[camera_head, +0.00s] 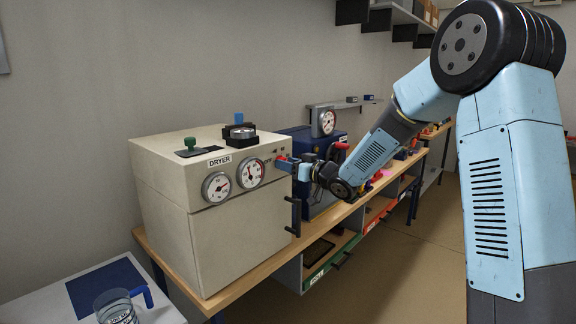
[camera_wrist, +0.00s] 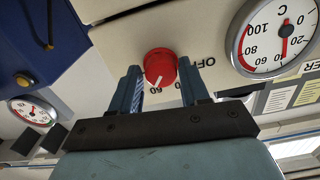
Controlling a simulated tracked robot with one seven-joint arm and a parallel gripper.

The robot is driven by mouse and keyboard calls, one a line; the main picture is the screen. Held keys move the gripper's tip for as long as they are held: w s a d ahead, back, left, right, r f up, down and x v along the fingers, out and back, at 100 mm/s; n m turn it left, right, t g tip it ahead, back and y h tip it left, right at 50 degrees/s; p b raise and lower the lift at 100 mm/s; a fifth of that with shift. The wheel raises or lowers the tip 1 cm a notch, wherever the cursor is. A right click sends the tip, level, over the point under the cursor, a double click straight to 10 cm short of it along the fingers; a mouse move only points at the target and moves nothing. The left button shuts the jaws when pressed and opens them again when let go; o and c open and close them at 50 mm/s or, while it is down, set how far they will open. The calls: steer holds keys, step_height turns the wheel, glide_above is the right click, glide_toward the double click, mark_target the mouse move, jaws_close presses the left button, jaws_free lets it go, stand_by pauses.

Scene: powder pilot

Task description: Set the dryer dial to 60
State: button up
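The dryer (camera_head: 240,240) is a cream box with a "DRYER" label and two round gauges on its upper front. In the wrist view its red dial (camera_wrist: 160,60) shows between my fingers, with a white pointer mark toward the lower edge of the picture. My gripper (camera_wrist: 160,72) is open, one finger on each side of the dial, with visible gaps. In the head view my gripper (camera_head: 288,164) is at the dryer's upper right front; the dial is mostly hidden there.
The temperature gauge (camera_wrist: 275,38) is right of the dial in the wrist view. The dryer's dark door handle (camera_head: 294,216) is below my gripper. A blue machine (camera_head: 318,205) stands close on the right. A glass beaker (camera_head: 115,307) is at the lower left.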

steer(key=c, duration=0.6)
steer(key=shift+n, duration=1.4)
steer(key=shift+c, duration=0.2)
steer(key=o, duration=1)
steer(key=v, duration=1.3)
steer(key=shift+s+d, duration=0.15)
steer(key=shift+d, duration=0.15)
